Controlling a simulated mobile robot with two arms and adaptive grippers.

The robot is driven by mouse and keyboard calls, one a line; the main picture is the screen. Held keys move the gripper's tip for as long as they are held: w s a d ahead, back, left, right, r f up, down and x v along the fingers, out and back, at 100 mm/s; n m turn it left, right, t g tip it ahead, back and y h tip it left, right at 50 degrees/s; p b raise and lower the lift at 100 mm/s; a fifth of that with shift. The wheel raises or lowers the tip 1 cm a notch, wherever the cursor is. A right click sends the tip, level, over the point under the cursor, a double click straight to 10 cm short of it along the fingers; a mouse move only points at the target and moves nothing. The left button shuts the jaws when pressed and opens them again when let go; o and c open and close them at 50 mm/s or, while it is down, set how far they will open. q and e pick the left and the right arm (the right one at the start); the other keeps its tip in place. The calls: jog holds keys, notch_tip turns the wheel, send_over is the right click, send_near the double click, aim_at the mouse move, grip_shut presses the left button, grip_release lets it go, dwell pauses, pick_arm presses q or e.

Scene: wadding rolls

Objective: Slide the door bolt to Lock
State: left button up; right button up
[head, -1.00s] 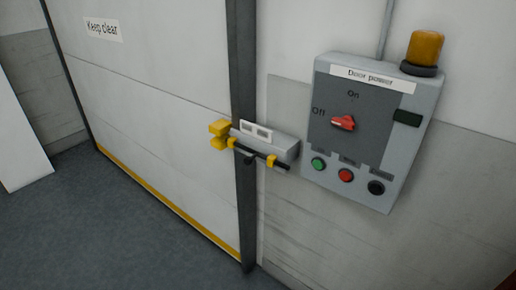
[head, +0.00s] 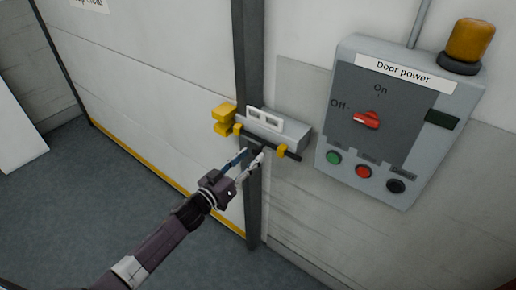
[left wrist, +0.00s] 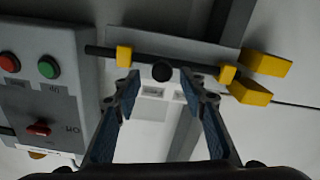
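The door bolt is a black rod (head: 292,154) under a grey housing (head: 285,131), running through two yellow guides. In the left wrist view the rod (left wrist: 100,51) sticks out far past one guide, away from the yellow keeper (left wrist: 266,63), and I see no rod inside the keeper. The keeper (head: 222,119) sits on the door's edge in the head view. My left gripper (head: 250,157) is open at the bolt. Its fingertips (left wrist: 160,85) stand on both sides of the black round knob (left wrist: 162,71); I cannot tell whether they touch it. My right gripper is out of view.
A grey "Door power" box (head: 405,195) stands right of the bolt, with a red switch (head: 366,120) pointing toward Off, several buttons and an amber lamp (head: 474,42). A dark door post (head: 253,215) runs below the bolt. The floor in front is clear.

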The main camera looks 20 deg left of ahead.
aim_at(254, 153)
pick_arm(q)
jog(key=x, duration=0.3)
jog(key=shift+w+f, duration=0.15)
jog(key=shift+w, duration=0.25)
jog(key=shift+w+d, duration=0.15)
jog(key=shift+w, duration=0.15)
grip_shut()
